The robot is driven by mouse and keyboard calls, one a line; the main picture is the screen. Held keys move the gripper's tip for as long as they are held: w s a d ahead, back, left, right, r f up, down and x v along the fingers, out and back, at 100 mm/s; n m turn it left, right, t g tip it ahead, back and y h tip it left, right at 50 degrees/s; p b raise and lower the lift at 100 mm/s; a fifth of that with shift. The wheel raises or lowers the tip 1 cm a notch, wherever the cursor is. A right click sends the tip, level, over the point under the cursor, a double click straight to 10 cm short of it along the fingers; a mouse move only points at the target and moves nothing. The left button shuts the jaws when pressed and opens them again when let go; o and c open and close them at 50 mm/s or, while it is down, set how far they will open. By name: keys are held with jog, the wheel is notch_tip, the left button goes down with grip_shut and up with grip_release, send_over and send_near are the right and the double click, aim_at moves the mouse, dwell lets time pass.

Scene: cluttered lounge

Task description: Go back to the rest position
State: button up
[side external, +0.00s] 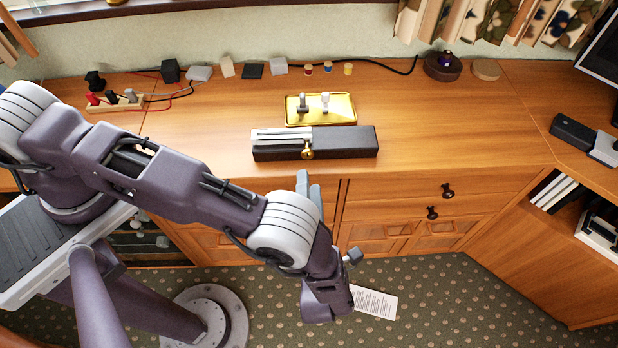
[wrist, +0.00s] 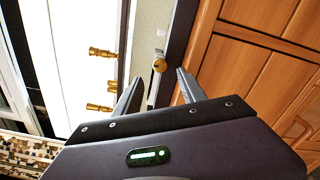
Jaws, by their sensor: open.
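My gripper (wrist: 160,73) is open and empty, with its two grey fingers apart in the wrist view. A long dark box (side external: 345,143) with silver bars and a brass knob (side external: 307,153) lies near the counter's front edge, apart from the arm. In the wrist view a brass knob (wrist: 159,65) shows beyond the gap between the fingers.
A gold tray (side external: 343,104) with two small pieces stands behind the box on the wooden counter (side external: 450,130). Small blocks, spools and cables line the back. Drawers with dark knobs (side external: 447,190) face the arm. A white paper (side external: 375,302) lies on the carpet.

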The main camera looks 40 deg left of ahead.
jog(key=shift+r, duration=0.1)
jog(key=w+a+r+n+g, duration=0.1)
jog(key=a+r+n+g, duration=0.2)
jog(key=r+n+g, duration=0.35)
jog(key=w+a+r+n+g, duration=0.2)
jog(key=a+r+n+g, duration=0.1)
jog(key=r+n, duration=0.55)
jog(key=s+a+r+n+g+h, duration=0.2)
jog(key=s+a+r+n+h, duration=0.15)
jog(key=r, duration=0.35)
jog(key=s+a+r+n+g+h, duration=0.1)
jog(key=s+a+r+n+h, duration=0.15)
jog(key=r+n, duration=0.35)
jog(key=s+a+r+n+t+h, duration=0.2)
jog(key=s+r+n+t+h, duration=0.3)
jog(key=s+n, duration=0.8)
notch_tip(320, 180, up, 3)
jog(key=n+h, duration=0.1)
jog(key=n, duration=0.1)
jog(key=shift+n+h, duration=0.3)
jog(key=shift+n, duration=0.05)
jog(key=shift+s, duration=0.1)
